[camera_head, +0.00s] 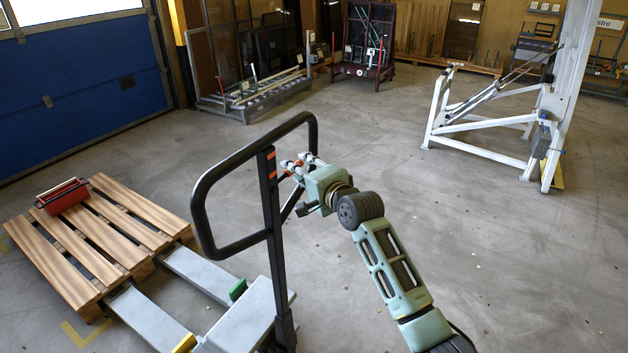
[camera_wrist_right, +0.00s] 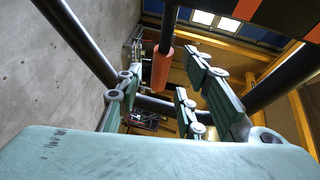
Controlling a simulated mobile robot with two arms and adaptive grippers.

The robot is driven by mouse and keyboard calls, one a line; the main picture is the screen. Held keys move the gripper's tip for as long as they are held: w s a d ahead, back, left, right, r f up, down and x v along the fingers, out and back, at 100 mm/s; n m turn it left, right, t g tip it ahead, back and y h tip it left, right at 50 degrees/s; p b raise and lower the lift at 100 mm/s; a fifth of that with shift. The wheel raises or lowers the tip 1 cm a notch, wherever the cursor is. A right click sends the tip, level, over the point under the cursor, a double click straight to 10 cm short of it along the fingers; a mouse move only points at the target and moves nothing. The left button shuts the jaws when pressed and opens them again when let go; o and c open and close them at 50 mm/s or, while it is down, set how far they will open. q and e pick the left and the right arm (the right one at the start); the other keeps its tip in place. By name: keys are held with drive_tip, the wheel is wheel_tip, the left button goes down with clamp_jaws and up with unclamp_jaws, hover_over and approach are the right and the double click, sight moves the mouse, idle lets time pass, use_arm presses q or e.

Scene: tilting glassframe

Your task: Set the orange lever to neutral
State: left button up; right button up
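The orange lever (camera_wrist_right: 162,68) shows in the right wrist view as an orange cylindrical grip on a dark rod. In the head view only a small orange bit of it (camera_head: 284,176) shows beside the black post of the pallet jack handle (camera_head: 200,205). My right gripper (camera_head: 297,163) is at that post, just right of it and inside the handle's reach. In the wrist view its fingers (camera_wrist_right: 163,85) are spread apart, with the lever appearing between them; contact is not visible. The lever's exact setting cannot be told. My left gripper is not in view.
The pallet jack (camera_head: 245,320) has its forks under a wooden pallet (camera_head: 112,225) carrying a red object (camera_head: 62,196). A white frame stand (camera_head: 480,125) is at the right, and a dark red rack (camera_head: 366,45) at the back. The floor between is clear.

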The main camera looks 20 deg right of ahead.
drive_tip(key=v, duration=0.8)
drive_tip(key=shift+s+d, duration=0.15)
drive_tip(key=shift+s, duration=0.25)
wheel_tip(320, 180, down, 23)
drive_tip(key=s+d+n+g+h, duration=0.1)
drive_tip(key=s+n+g+h, duration=0.1)
drive_tip(key=s+n+g, duration=0.15)
drive_tip(key=s+f+n+g+b, duration=0.1)
drive_tip(key=s+f, duration=0.3)
drive_tip(key=f, duration=0.3)
drive_tip(key=s+f+n+g, duration=0.15)
drive_tip(key=s+f, duration=0.25)
drive_tip(key=f, duration=0.4)
drive_tip(key=s+f+n+g+b, duration=0.1)
drive_tip(key=s+f+g, duration=0.1)
drive_tip(key=s+f, duration=0.35)
drive_tip(key=s+a+f+n+g, duration=0.1)
drive_tip(key=s+f+n+g, duration=0.3)
drive_tip(key=s+f, duration=1.4)
drive_tip(key=s+f+n+g, duration=0.1)
drive_tip(key=s+f+n, duration=0.2)
drive_tip(key=s, duration=0.8)
drive_tip(key=s+a+f+n+g+h, duration=0.1)
drive_tip(key=s+f+n, duration=0.2)
drive_tip(key=s, duration=0.9)
drive_tip(key=shift+s+a+f+g+b, duration=0.3)
drive_tip(key=shift+f+g+b, duration=0.1)
drive_tip(key=shift+f, duration=0.45)
